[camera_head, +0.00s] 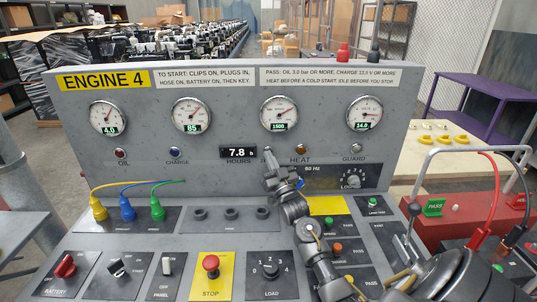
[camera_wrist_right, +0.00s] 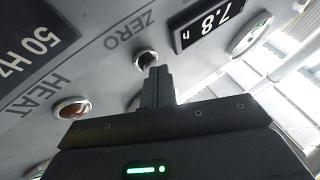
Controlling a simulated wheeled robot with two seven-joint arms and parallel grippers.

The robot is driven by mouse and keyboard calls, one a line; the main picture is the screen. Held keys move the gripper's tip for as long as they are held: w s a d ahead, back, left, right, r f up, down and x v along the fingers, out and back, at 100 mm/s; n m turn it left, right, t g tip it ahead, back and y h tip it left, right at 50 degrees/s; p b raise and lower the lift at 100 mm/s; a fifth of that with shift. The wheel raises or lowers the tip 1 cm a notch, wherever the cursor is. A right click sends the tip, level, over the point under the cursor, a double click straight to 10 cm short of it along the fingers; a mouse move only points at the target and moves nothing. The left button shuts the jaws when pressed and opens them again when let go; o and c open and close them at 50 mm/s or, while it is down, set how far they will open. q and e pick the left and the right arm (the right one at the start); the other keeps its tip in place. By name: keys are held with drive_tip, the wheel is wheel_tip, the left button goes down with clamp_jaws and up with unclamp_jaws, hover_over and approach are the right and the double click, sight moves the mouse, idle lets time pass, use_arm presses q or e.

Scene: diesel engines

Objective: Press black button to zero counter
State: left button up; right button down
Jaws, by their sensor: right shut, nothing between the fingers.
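The hour counter (camera_head: 238,152) reads 7.8 on the upright panel of the engine console. It also shows upside down in the right wrist view (camera_wrist_right: 208,20). The black button (camera_wrist_right: 146,58) is a small round knob under the ZERO label in the right wrist view. In the head view my right gripper hides it. My right gripper (camera_head: 268,156) is shut and empty, its fingertips just right of the counter. In the wrist view its closed fingertips (camera_wrist_right: 158,73) overlap the button's edge; I cannot tell whether they touch it. My left gripper is not in view.
The amber HEAT lamp (camera_head: 300,149) is right of the fingertips. The red STOP button (camera_head: 211,264), switches and the LOAD knob (camera_head: 271,270) lie on the lower desk under my right arm. Yellow, blue and green plugs (camera_head: 128,207) stand at left. A red box (camera_head: 440,205) stands at right.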

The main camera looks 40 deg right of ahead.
drive_tip(key=shift+w+d, duration=0.15)
idle(0.5)
drive_tip(key=shift+s+a+p, duration=0.5)
drive_tip(key=shift+s+a, duration=0.15)
drive_tip(key=shift+s, duration=0.15)
drive_tip(key=shift+s+a+p, duration=0.65)
drive_tip(key=shift+s+a, duration=0.1)
drive_tip(key=shift+s, duration=0.25)
drive_tip(key=shift+s+a+p, duration=0.65)
drive_tip(key=shift+s+a, duration=0.1)
drive_tip(key=shift+s, duration=0.25)
